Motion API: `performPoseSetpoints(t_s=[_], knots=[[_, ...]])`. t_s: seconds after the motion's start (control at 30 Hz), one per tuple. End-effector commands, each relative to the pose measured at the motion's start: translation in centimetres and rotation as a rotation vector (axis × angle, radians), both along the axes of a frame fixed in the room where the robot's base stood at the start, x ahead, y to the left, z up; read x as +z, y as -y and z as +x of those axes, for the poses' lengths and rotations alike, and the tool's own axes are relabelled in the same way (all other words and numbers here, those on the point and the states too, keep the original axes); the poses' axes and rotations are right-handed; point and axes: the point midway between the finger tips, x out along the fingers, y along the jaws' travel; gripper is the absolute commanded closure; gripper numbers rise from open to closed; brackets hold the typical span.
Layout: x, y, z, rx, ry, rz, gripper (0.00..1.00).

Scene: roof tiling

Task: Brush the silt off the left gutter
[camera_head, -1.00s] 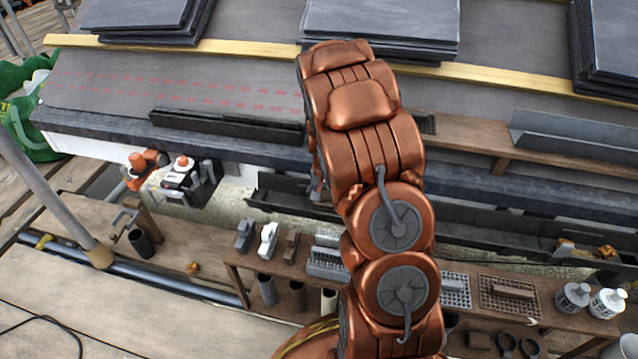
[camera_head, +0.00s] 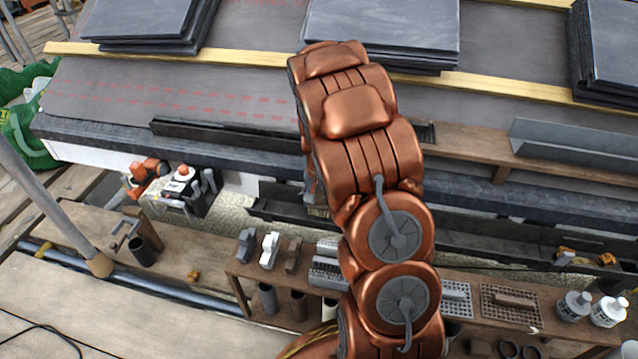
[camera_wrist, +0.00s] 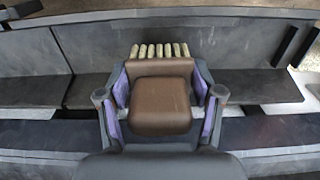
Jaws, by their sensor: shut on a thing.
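My gripper (camera_wrist: 160,88) is shut on a brown block-shaped brush (camera_wrist: 161,105), with purple finger pads on both its sides. A row of pale bristles (camera_wrist: 160,50) shows at the brush's far end. The bristles are over a dark gutter (camera_wrist: 45,90); I cannot tell whether they touch it. In the head view, the left gutter (camera_head: 275,203) is a dark channel below the roof edge, partly hidden by my arm. My gripper is mostly hidden there, with a small part showing beside the arm at the gutter. I cannot make out silt clearly.
A wooden bench (camera_head: 240,272) with several tools and cups stands in front of the gutter. Slate stacks (camera_head: 380,30) lie on the roof above. A dark trough piece (camera_head: 225,133) lies near the roof edge. A grey pole (camera_head: 50,205) stands at the left.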

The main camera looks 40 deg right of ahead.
Motion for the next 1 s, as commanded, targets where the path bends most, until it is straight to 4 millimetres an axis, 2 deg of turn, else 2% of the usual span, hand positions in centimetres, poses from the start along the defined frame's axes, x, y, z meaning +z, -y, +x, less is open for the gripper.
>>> performPoseSetpoints(t_s=[0.5,1.0], knots=[[4.8,-0.3,0.1,0.005,-0.002,0.002,0.67],[5.4,-0.5,0.2,0.013,-0.001,0.001,0.67]])
